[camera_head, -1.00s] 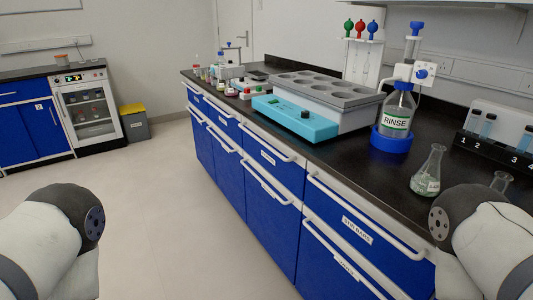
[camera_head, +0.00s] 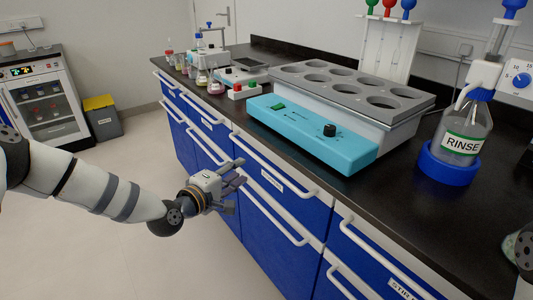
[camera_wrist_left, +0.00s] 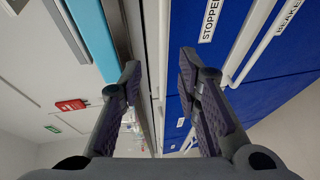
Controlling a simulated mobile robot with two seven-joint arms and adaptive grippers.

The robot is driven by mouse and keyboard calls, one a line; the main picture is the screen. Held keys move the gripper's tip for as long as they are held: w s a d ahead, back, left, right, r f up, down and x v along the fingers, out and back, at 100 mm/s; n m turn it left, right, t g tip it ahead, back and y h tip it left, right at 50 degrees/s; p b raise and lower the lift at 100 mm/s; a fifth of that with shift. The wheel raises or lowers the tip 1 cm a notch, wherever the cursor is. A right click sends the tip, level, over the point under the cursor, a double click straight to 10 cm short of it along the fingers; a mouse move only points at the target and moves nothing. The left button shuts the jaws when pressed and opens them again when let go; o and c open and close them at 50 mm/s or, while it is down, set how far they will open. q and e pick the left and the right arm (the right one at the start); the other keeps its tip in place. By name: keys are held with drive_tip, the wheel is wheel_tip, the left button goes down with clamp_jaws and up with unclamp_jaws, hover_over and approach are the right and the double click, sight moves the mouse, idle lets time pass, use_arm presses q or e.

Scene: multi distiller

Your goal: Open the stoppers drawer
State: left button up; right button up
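The stoppers drawer (camera_head: 290,203) is a blue front with a white bar handle (camera_head: 275,166), under the black bench top. It looks closed. Its label is small in the head view, but part of the word "STOPPER" shows on the drawer front (camera_wrist_left: 225,55) in the left wrist view. My left gripper (camera_head: 238,182) is open and empty, in front of the cabinets by the left end of this handle. In the left wrist view a white bar (camera_wrist_left: 163,45) runs between the spread fingers (camera_wrist_left: 155,85), apart from them. My right gripper is out of view.
A turquoise device with a grey rack (camera_head: 310,130) stands on the bench (camera_head: 400,200) above. A rinse bottle (camera_head: 463,135) stands right of it. Other blue drawers with white handles lie beside and below. The floor (camera_head: 130,240) in front is clear.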

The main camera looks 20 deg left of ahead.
sight(259, 159)
use_arm(q)
drive_tip(key=x, duration=0.3)
drive_tip(key=b+x, duration=0.1)
drive_tip(key=x, duration=0.3)
drive_tip(key=b+x, duration=0.1)
drive_tip(key=x, duration=0.2)
drive_tip(key=shift+d+f, duration=0.2)
drive_tip(key=shift+f, duration=0.2)
drive_tip(key=shift+w+r, duration=0.15)
drive_tip(key=shift+w, duration=0.15)
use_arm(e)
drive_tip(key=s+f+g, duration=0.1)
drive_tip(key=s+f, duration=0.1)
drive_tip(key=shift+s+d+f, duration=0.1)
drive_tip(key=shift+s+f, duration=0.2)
use_arm(q)
clamp_jaws()
